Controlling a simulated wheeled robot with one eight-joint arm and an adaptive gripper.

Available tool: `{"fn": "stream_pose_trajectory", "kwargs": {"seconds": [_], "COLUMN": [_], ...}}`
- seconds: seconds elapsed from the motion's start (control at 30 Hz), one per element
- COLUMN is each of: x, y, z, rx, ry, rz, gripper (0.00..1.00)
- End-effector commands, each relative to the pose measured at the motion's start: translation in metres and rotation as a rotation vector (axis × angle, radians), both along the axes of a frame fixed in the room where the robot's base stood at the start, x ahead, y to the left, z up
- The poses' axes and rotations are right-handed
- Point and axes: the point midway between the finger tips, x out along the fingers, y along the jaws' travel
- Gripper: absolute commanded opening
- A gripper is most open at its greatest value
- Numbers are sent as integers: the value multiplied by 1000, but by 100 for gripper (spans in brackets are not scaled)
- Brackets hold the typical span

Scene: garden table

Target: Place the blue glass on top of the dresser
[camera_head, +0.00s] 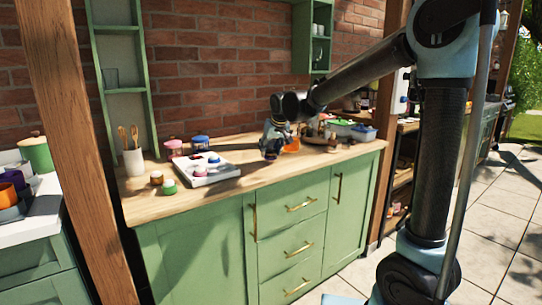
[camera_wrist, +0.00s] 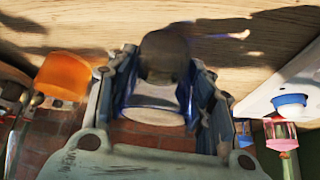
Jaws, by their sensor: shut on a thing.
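The blue glass (camera_wrist: 152,97) sits between the fingers of my gripper in the wrist view, with its blue see-through wall and pale round end showing. My gripper (camera_head: 271,152) is shut on it, low over the wooden top of the green dresser (camera_head: 228,186) in the head view. The glass is mostly hidden by the fingers there. I cannot tell whether it touches the wood. In the wrist view my gripper (camera_wrist: 165,85) has a finger on each side of the glass.
An orange cup (camera_head: 292,146) stands just right of my gripper. A white tray (camera_head: 205,168) with small items lies to the left, near pink (camera_head: 173,148) and blue (camera_head: 200,143) jars. Coloured containers (camera_head: 362,133) stand at the right end.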

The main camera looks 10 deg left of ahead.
Motion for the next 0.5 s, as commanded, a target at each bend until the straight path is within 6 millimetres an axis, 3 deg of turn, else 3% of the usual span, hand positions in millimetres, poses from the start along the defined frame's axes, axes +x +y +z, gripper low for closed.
{"fn": "stream_pose_trajectory", "kwargs": {"seconds": [0.17, 0.5], "x": [0, 0], "y": [0, 0], "z": [-20, -23], "rx": [0, 0], "ry": [0, 0], "rz": [0, 0], "gripper": [18, 18]}}
